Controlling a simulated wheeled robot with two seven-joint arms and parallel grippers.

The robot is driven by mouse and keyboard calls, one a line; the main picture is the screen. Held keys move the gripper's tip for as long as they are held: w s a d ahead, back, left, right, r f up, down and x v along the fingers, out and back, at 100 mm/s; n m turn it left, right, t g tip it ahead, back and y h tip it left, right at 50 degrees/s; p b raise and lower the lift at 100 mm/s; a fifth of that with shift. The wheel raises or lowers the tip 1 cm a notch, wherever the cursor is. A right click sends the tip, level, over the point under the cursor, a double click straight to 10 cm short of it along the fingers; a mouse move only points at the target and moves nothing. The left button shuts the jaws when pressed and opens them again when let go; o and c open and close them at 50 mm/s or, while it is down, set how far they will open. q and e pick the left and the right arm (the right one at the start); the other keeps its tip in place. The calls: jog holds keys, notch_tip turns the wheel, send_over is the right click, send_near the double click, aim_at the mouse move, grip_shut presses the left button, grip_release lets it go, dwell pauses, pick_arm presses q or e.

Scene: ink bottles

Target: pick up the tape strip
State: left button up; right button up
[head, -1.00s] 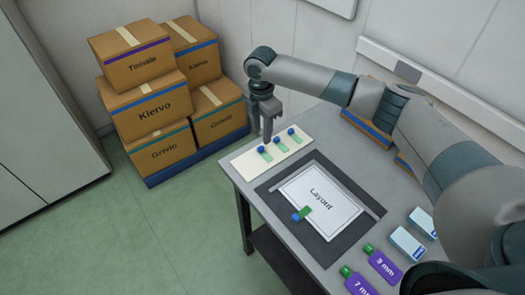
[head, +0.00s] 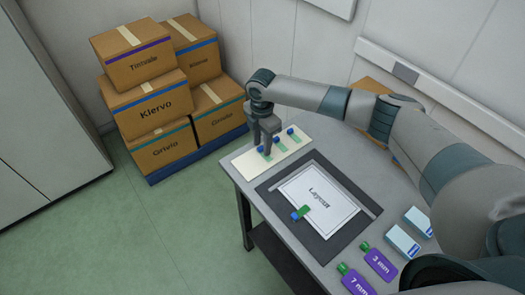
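Three green tape strips with blue ends lie in a row on a cream board at the table's far left: the left strip (head: 268,156), the middle strip (head: 282,147) and the right strip (head: 297,138). Another green strip with a blue end (head: 303,211) lies on the Layout sheet (head: 325,195). My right gripper (head: 267,146) points down at the cream board (head: 246,164), its fingertips close to the left and middle strips. Whether it touches either strip, and how wide its fingers are, I cannot tell. My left gripper is out of view.
The sheet lies on a dark mat (head: 280,212). Stacked cartons (head: 160,110) stand on the floor beyond the table. My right arm hides the table's back right.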

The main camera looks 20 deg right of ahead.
jog(key=c, duration=0.8)
jog(key=shift+r+b, duration=0.4)
jog(key=shift+r, duration=0.1)
jog(key=r, duration=0.1)
jog(key=r+b, duration=0.1)
jog(key=r, duration=0.1)
jog(key=shift+s+d+r, duration=0.1)
jog(key=shift+s+d, duration=0.1)
jog(key=shift+d, duration=0.05)
jog(key=s+d+r+b, duration=0.3)
jog(key=s+d+r, duration=0.3)
jog(key=s, duration=0.3)
jog(key=shift+d+r, duration=0.2)
jog(key=shift+r, duration=0.2)
